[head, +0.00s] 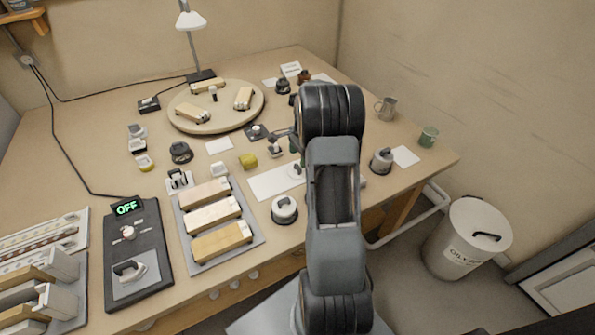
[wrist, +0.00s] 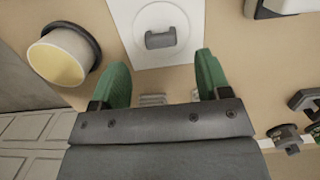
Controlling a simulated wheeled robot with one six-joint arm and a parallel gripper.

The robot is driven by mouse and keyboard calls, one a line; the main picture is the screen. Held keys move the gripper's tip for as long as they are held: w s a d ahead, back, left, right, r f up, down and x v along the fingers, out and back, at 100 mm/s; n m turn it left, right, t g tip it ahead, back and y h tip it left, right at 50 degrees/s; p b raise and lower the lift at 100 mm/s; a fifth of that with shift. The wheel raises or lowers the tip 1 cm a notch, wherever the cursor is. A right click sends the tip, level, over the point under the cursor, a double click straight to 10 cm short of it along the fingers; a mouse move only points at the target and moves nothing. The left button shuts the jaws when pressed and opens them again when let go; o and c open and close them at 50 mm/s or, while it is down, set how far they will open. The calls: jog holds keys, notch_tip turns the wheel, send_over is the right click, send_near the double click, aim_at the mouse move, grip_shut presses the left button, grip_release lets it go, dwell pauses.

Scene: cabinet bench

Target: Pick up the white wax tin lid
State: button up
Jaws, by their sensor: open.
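The white wax tin lid (wrist: 143,24) is a round white disc with a grey bar handle. It lies handle up on a white sheet (wrist: 125,12) in the wrist view. My gripper (wrist: 163,74) is open, its two green fingers spread, with nothing between the tips. The lid lies just beyond the fingertips in the picture, roughly centred between them. I cannot tell the height gap. In the head view the lid (head: 296,170) shows beside my arm, partly hidden, on the white sheet (head: 270,183). My arm hides most of the gripper there.
A round tin with cream contents and a dark rim (wrist: 62,56) stands left of the fingers in the wrist view. In the head view a tray of wooden-topped blocks (head: 214,216), a round board (head: 215,107) and a lamp (head: 190,22) stand leftward.

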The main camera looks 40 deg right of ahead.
aim_at(298, 166)
jog(key=f, duration=0.5)
jog(key=shift+w+a, duration=0.1)
jog(key=shift+a, duration=0.25)
jog(key=c, duration=1)
jog(key=shift+r, duration=0.1)
